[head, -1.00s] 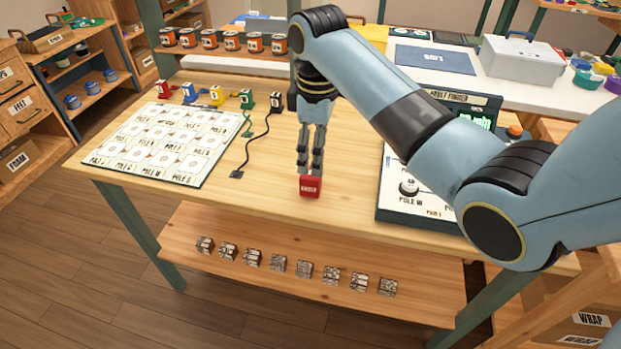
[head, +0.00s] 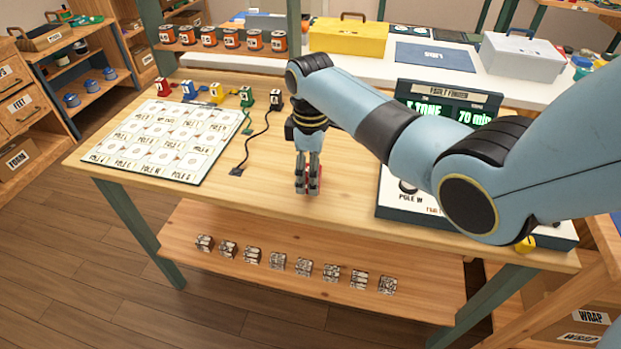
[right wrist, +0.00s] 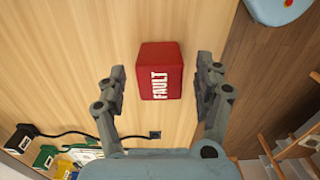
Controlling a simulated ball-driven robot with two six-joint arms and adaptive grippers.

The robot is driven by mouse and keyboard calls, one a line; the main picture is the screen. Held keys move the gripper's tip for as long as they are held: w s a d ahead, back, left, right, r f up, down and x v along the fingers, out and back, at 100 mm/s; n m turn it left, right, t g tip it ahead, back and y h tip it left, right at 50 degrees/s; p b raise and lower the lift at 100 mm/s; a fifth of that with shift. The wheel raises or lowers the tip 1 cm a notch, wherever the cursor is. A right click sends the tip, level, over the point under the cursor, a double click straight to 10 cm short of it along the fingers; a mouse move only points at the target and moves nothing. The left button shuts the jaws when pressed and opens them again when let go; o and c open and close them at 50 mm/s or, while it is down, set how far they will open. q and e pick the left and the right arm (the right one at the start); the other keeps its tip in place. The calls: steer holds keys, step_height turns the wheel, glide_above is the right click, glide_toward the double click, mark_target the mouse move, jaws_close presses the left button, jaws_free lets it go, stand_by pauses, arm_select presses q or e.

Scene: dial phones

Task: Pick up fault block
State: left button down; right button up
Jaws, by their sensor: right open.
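The red fault block (right wrist: 160,72), with FAULT in white letters, sits on the wooden table. In the right wrist view it lies between the two spread fingers of my right gripper (right wrist: 160,84), with a gap on each side. In the head view my right gripper (head: 308,189) points down at the table near its front edge. Its fingers hide most of the block there, and only bits of red show. My left gripper is not in view.
A pole chart (head: 165,143) lies at the left, and a black cable (head: 256,137) runs behind the gripper. The fault finder panel (head: 450,95) stands to the right, partly behind my arm. Several small blocks (head: 303,267) line the lower shelf.

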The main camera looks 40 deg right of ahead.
steer(key=c, duration=1.3)
